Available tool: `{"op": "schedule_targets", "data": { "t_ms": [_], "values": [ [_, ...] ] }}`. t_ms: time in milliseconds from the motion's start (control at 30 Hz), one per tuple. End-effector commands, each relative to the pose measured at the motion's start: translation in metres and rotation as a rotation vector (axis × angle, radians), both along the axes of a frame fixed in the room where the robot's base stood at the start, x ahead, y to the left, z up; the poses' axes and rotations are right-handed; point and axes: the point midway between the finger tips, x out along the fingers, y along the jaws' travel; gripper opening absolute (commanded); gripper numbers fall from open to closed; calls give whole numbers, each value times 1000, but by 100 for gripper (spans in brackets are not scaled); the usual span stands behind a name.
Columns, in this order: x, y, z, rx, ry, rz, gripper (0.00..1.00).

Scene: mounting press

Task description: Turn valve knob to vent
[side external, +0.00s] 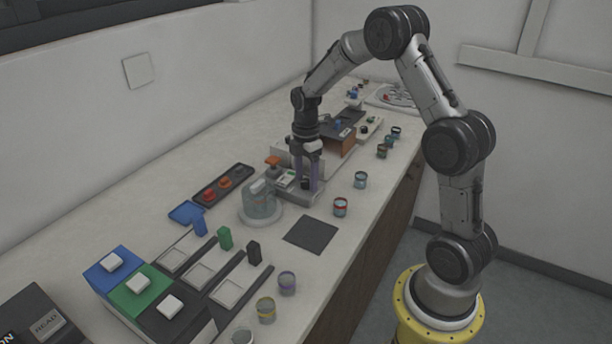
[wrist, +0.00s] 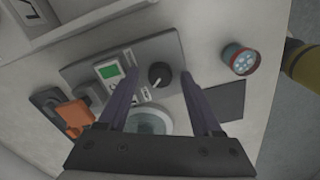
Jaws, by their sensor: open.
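The valve knob (wrist: 159,74) is a round black knob with a light pointer line, set on a grey panel (wrist: 172,48) in the wrist view. My gripper (wrist: 160,84) is open, with its two purple-grey fingers on either side of the knob and apart from it. I cannot tell how far above the knob the fingertips are. In the side external view my gripper (side external: 306,186) points down over the unit, and the dark knob (side external: 306,183) shows between the fingers. The knob's markings are too small to read.
A green display (wrist: 109,71) and small buttons sit beside the knob. An orange-topped part (wrist: 73,114) and a clear dome (side external: 260,200) stand close by. Several jars, one of them red-rimmed (side external: 340,206), line the counter's front. A dark mat (side external: 311,235) lies flat nearby.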

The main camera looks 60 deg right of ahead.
Motion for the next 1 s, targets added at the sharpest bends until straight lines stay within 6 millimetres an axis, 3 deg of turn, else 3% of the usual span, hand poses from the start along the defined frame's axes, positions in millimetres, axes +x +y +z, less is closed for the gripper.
{"op": "schedule_targets", "data": {
  "t_ms": [133,267,700,1000],
  "values": [
    [1,0,6,-1,-2,0,66],
    [1,-1,24,-2,-6,0,66],
    [0,0,114,-2,-4,0,66],
    [0,0,138,-1,-2,0,66]
  ]
}}
